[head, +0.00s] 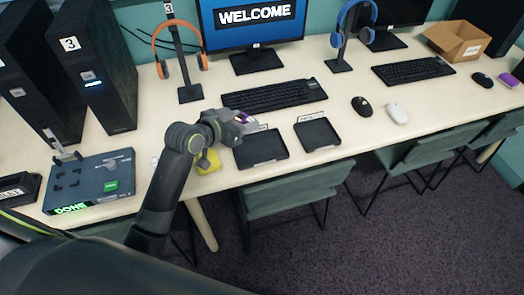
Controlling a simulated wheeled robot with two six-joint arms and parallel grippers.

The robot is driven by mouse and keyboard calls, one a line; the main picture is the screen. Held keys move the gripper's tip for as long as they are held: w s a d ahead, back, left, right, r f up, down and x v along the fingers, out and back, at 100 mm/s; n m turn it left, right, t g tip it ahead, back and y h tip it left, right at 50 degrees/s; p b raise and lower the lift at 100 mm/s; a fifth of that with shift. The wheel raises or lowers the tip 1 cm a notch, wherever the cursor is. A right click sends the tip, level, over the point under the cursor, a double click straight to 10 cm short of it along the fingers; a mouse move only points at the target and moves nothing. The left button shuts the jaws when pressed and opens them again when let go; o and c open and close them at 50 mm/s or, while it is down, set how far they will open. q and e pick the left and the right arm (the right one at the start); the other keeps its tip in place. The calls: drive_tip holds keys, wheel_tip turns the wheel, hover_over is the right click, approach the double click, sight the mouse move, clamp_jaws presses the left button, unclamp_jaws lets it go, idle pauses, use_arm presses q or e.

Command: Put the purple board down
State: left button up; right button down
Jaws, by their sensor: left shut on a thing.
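My left gripper (246,124) reaches in from the lower left and is shut on the purple board (242,115). Only a small purple part of the board shows; the fingers hide the rest. The gripper is above the table, over the back left part of a black tray (262,150). I cannot tell exactly how high the board is. A second black tray (317,135) lies just to the right, empty, with a small label at its back edge. My right gripper is not in view.
A keyboard (273,95) lies behind the trays. A yellow thing (208,163) is partly hidden beside my left arm. A blue-grey device (90,181) with a "DONE" sign is at left. Mice (362,106) (397,113) lie right of the trays. A green chair (296,188) stands in front.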

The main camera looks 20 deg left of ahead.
use_arm(q)
drive_tip(key=w+d+f+n+y, duration=0.2)
drive_tip(key=w+d+f, duration=0.1)
drive_tip(key=w+f, duration=0.1)
drive_tip(key=b, duration=0.1)
hover_over(257, 152)
drive_tip(key=shift+t, duration=0.3)
wheel_tip(257, 152, down, 6)
drive_tip(key=shift+f, duration=0.2)
drive_tip(key=shift+s+f, duration=0.1)
drive_tip(key=shift+f, duration=1.8)
drive_tip(key=shift+f+b, duration=0.1)
drive_tip(key=shift+b, duration=0.2)
drive_tip(key=o, duration=1)
drive_tip(key=shift+c, duration=0.2)
drive_tip(key=shift+r, duration=0.2)
drive_tip(key=v, duration=1.2)
drive_tip(key=shift+d+p, duration=0.1)
drive_tip(key=shift+p, duration=0.3)
